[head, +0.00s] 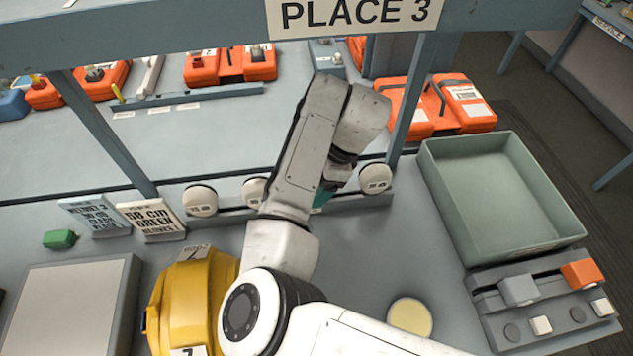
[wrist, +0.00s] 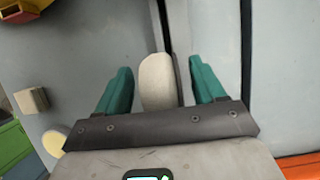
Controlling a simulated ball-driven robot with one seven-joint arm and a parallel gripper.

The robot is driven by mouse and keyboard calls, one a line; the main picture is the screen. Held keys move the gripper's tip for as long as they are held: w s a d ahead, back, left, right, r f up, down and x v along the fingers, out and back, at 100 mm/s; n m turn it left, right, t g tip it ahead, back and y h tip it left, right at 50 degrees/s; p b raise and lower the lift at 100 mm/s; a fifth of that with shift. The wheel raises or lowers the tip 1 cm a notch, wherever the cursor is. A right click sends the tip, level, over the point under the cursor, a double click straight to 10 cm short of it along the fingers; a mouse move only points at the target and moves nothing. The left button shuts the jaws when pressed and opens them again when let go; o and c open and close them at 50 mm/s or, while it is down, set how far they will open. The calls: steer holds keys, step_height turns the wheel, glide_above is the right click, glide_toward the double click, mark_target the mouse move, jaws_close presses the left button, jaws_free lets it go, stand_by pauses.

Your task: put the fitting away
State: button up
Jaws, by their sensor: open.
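The task's fitting is not labelled; the likely ones are round, pale, marked pieces along a low rail at the back of the bench: one at left (head: 200,200), one partly behind my arm (head: 255,190), and one at right (head: 375,178). My gripper shows only as a bit of teal (head: 322,196) in the head view, low by the rail between the last two. In the wrist view my gripper (wrist: 163,82) is open, with a cream rounded piece (wrist: 158,80) between its teal fingers. I see gaps on both sides. I cannot tell which piece this is.
An empty grey-green tray (head: 440,190) stands at right, behind a grey switch panel (head: 490,310). A yellow case (head: 195,300), two sign cards (head: 150,217), a green block (head: 60,239) and a pale yellow disc (head: 410,317) are on the bench. Uprights frame the rail.

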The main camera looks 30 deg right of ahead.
steer(key=v, duration=1)
steer(key=shift+r+p, duration=0.2)
steer(key=shift+p, duration=0.15)
steer(key=shift+d+r, duration=0.1)
steer(key=shift+r, duration=0.05)
steer(key=shift+s, duration=0.1)
